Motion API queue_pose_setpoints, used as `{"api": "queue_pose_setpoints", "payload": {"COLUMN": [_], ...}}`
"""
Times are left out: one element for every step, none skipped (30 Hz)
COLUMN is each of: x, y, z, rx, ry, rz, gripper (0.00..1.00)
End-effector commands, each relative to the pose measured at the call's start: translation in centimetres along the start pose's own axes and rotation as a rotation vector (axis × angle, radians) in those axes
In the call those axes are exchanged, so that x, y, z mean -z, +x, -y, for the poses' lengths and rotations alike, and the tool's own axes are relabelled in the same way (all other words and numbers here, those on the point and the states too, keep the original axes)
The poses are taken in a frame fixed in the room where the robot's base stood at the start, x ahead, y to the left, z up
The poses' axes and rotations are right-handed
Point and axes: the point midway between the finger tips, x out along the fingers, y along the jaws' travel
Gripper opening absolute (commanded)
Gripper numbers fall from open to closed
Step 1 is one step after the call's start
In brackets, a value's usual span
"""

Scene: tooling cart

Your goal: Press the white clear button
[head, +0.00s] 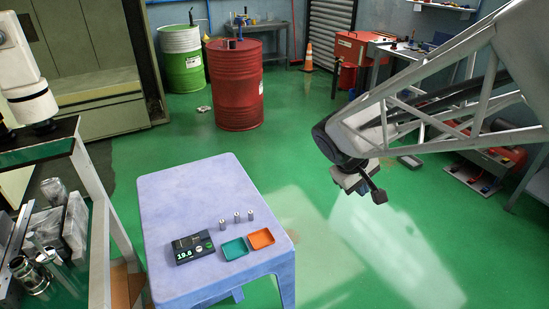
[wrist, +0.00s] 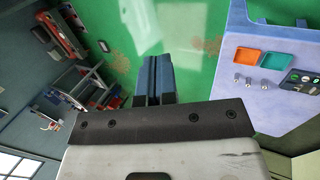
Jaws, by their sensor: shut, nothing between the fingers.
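A dark device (head: 186,258) with a lit display lies on the lavender table (head: 180,190). Small round buttons show on its face; a pale one, seemingly the white clear button (head: 198,248), sits right of the digits, with a green one beside it. The device (wrist: 293,84) is partly cut off at the right edge in the wrist view, and its buttons are too small there to tell apart well. My gripper (head: 379,196) hangs in the air well right of the table. Its dark fingers (wrist: 155,62) are shut and empty, over the green floor, apart from the device.
A teal tray (head: 235,249) and an orange tray (head: 261,239) stand right of the device. Three small metal cylinders (head: 237,218) stand behind them. A metal rack (head: 95,190) with parts is left of the table. The table's rear half is clear.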

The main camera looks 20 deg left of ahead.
Motion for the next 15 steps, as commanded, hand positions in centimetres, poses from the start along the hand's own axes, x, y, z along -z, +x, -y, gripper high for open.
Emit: {"api": "queue_pose_setpoints", "payload": {"x": [1.4,2.1,3.1,3.8,4.5,5.5,6.2,6.9,7.9,8.6,9.3,10.3,11.0,11.7,12.7], "y": [0.3,0.5,0.7,0.8,1.0,1.2,1.3,1.5,1.7,1.9,2.0,2.2,2.4,2.5,2.8], "z": [0.7,1.0,1.4,1.7,2.1,2.6,3.0,3.4,4.0,4.4,4.9,5.5,6.0,6.5,7.3], "rx": [-0.011,-0.019,-0.029,-0.038,-0.046,-0.056,-0.064,-0.071,-0.083,-0.090,-0.098,-0.109,-0.117,-0.125,-0.135], "ry": [-0.035,-0.055,-0.081,-0.100,-0.120,-0.146,-0.166,-0.185,-0.212,-0.231,-0.251,-0.277,-0.296,-0.317,-0.343], "rz": [-0.001,-0.001,-0.003,-0.005,-0.007,-0.008,-0.010,-0.012,-0.015,-0.017,-0.020,-0.023,-0.025,-0.028,-0.031], "gripper": [0.00,0.00,0.00,0.00,0.00,0.00,0.00,0.00,0.00,0.00,0.00,0.00,0.00,0.00,0.00]}}
